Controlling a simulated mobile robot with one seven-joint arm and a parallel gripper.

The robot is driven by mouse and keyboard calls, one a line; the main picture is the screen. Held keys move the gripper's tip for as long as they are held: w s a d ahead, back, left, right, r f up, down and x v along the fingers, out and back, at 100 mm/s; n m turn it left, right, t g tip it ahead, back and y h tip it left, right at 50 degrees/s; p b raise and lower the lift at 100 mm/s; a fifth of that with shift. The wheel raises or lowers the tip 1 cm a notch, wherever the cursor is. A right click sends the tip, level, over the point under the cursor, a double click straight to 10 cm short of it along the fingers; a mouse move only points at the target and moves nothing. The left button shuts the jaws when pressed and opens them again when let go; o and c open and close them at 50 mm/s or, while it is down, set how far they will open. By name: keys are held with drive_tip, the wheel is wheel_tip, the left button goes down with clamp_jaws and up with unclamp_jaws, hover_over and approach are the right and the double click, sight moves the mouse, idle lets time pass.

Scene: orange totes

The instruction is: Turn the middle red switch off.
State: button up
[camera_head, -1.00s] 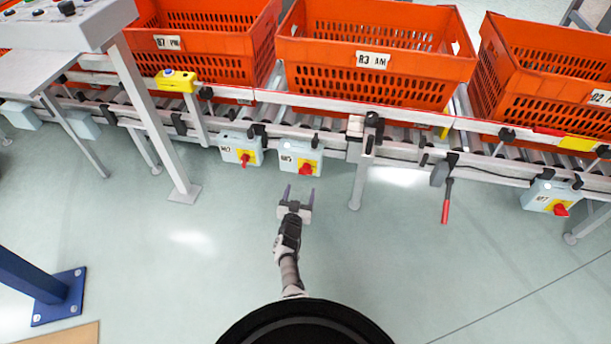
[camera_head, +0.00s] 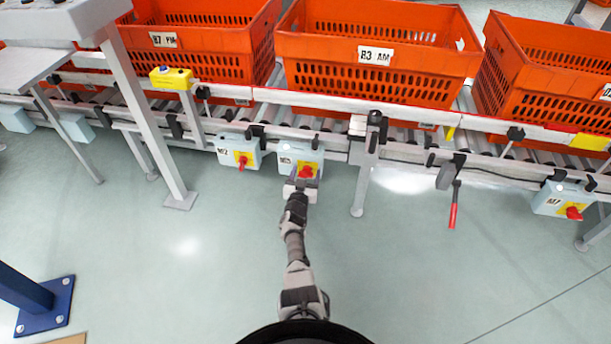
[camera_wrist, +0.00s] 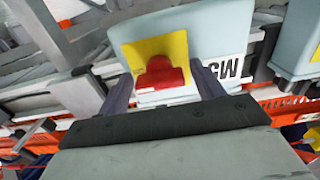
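The middle red switch (camera_head: 306,172) sits on a yellow plate on the front of a light blue box (camera_head: 288,158) under the conveyor. In the wrist view my gripper (camera_wrist: 162,82) is open, with one finger on each side of the red switch and visible gaps between. Whether the fingertips touch the box, and the exact angle of the switch handle, I cannot tell.
A similar box with a red switch (camera_head: 242,161), labelled M2, is close on the left. Another red switch (camera_head: 573,212) is far right. A conveyor leg (camera_head: 362,185) and a red-handled lever (camera_head: 453,212) are to the right. Orange totes (camera_head: 375,60) stand on the conveyor.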

drive_tip(key=c, duration=0.9)
drive_tip(key=shift+o, duration=0.3)
drive_tip(key=shift+n, duration=0.3)
drive_tip(key=n, duration=0.3)
drive_tip(key=shift+a+n+p, duration=0.1)
drive_tip(key=shift+n+p, duration=0.2)
drive_tip(key=shift+n, duration=0.1)
drive_tip(key=n, duration=0.4)
drive_tip(key=shift+f+n, duration=0.1)
drive_tip(key=shift+n, duration=0.2)
drive_tip(key=n, duration=0.4)
drive_tip(key=shift+f+n, duration=0.1)
drive_tip(key=shift+n, duration=2.3)
